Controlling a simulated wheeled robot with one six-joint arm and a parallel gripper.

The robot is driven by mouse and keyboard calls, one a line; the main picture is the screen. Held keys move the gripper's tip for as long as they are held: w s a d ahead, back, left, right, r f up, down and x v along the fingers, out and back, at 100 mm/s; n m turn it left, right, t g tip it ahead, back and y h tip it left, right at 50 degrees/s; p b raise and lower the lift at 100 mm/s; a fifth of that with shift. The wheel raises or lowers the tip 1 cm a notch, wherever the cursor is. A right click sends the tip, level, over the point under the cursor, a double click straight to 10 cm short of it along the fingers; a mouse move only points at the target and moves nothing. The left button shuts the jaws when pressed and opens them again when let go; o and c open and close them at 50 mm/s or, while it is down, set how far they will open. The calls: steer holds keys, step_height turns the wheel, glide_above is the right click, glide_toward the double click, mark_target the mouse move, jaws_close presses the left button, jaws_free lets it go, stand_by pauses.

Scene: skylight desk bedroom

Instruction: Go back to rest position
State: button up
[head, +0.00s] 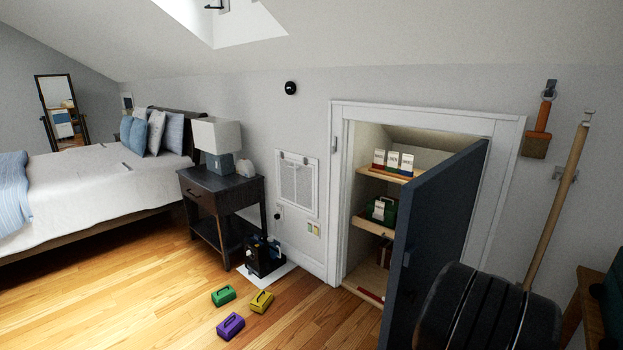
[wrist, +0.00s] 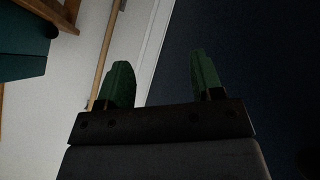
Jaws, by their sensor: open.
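My gripper (wrist: 160,85) shows in the wrist view with its two green-tipped fingers apart and nothing between them. Beyond the fingers are a white door frame edge (wrist: 152,45) and the dark surface of the cupboard door (wrist: 255,70). In the head view a dark rounded part of my arm fills the lower right, in front of the wall beside the cupboard. The gripper's fingers cannot be made out in the head view.
The dark cupboard door (head: 436,235) stands open, showing shelves (head: 372,230) with boxes. Green (head: 223,295), yellow (head: 261,302) and purple (head: 230,326) cases lie on the floor. A nightstand (head: 220,195) and bed (head: 90,190) stand left. A wooden pole (head: 556,205) leans at right.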

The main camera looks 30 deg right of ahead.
steer(key=w+a+r+n+y+p, duration=0.2)
steer(key=a+r, duration=0.3)
steer(key=a, duration=1)
steer(key=w+a+r+n+y+p, duration=0.3)
steer(key=w+a+r, duration=0.1)
steer(key=a, duration=1.1)
steer(key=w+a+r+n+y+p, duration=0.2)
steer(key=a+r, duration=0.4)
steer(key=a, duration=0.9)
steer(key=shift+w+r+y+p, duration=0.4)
steer(key=shift+w+y+p, duration=0.2)
steer(key=shift+y, duration=0.2)
